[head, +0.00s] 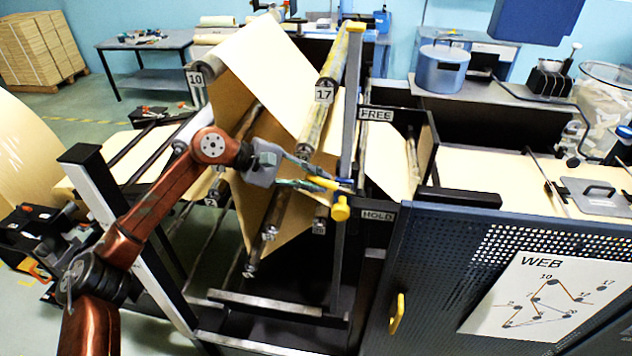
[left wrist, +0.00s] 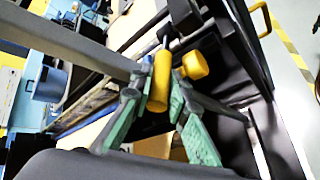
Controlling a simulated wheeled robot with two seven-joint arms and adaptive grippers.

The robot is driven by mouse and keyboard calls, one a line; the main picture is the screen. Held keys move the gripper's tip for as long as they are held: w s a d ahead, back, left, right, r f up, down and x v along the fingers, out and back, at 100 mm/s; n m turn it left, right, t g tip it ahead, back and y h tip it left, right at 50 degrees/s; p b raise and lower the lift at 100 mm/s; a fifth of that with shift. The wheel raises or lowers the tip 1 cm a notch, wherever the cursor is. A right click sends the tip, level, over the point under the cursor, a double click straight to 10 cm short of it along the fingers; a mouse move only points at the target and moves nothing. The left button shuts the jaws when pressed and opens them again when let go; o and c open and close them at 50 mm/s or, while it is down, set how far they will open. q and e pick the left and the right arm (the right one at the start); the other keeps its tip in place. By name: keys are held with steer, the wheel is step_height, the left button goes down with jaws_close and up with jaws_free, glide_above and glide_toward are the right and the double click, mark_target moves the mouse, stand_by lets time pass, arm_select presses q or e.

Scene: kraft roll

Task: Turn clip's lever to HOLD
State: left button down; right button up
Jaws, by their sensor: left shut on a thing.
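The clip's lever has a yellow grip (head: 327,184) and sits at the grey upright post (head: 351,110). It points left, at a height between the FREE plate (head: 376,114) and the HOLD plate (head: 378,216), nearer HOLD. My left gripper (head: 318,184) is shut on this grip. In the left wrist view the grip (left wrist: 160,82) lies between the green finger pads, with a thin metal rod beyond it. A separate yellow knob (head: 341,208) is just below the gripper; it also shows in the left wrist view (left wrist: 195,65). My right gripper is not in view.
Kraft paper (head: 265,70) hangs over rollers tagged 10 (head: 195,79) and 17 (head: 323,95), close behind my left gripper. A blue cabinet (head: 440,250) with a yellow handle (head: 397,313) and a WEB chart (head: 550,295) stands at right.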

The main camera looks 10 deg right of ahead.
arm_select(q)
steer(key=shift+f, duration=0.1)
steer(key=c, duration=1.8)
jaws_free()
steer(key=shift+c, duration=0.2)
steer(key=v, duration=1.2)
